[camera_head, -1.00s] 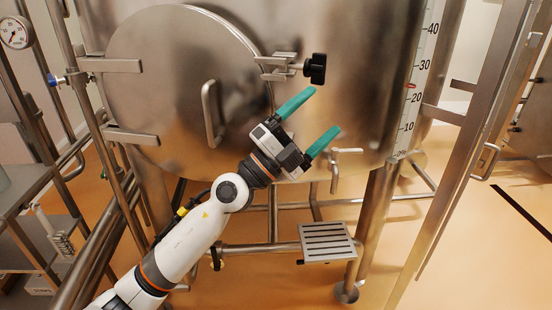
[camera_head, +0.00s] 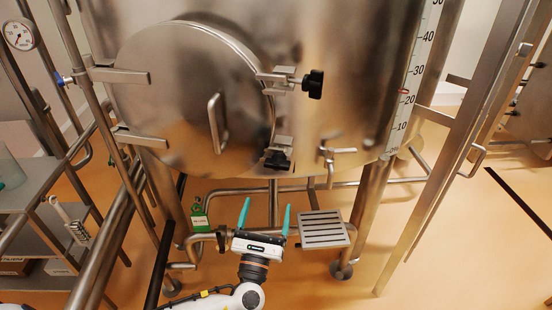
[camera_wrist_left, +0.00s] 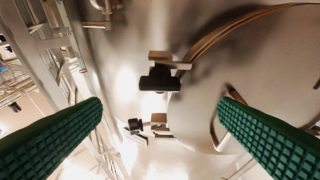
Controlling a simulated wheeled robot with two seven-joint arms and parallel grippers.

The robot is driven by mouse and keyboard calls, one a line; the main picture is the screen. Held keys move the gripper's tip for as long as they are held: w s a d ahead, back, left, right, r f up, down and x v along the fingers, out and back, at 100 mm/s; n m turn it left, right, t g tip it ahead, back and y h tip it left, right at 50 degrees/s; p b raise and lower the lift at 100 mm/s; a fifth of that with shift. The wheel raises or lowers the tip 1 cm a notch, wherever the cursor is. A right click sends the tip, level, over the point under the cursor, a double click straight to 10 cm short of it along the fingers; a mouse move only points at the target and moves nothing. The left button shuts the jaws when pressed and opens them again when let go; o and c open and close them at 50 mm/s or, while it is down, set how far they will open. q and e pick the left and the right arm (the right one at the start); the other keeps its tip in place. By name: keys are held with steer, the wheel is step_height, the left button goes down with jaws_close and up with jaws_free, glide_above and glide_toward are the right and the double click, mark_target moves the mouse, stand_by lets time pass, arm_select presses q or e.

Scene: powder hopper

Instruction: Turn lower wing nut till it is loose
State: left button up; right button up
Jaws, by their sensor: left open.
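The lower wing nut (camera_head: 277,160) is a black knob on a steel clamp at the lower right edge of the round hatch (camera_head: 190,100). In the left wrist view the nearer black knob (camera_wrist_left: 160,78) appears to be this one, seen with the picture turned over. My left gripper (camera_head: 266,204) is open and empty, with teal fingers apart. In the head view it shows below the lower wing nut, clear of it. The upper wing nut (camera_head: 313,84) is a black knob sticking out right of its clamp. My right gripper is not in view.
A hatch handle (camera_head: 218,122) stands left of the nuts. A small valve (camera_head: 330,158) juts out to their right. Below are pipes, a slotted plate (camera_head: 323,229) and a tank leg (camera_head: 368,215). A shelf (camera_head: 30,190) stands at the left.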

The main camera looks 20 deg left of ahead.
mark_target(276, 169)
arm_select(q)
steer(key=p+x, duration=0.4)
steer(key=x, duration=0.8)
steer(key=shift+c, duration=0.4)
steer(key=c, duration=0.9)
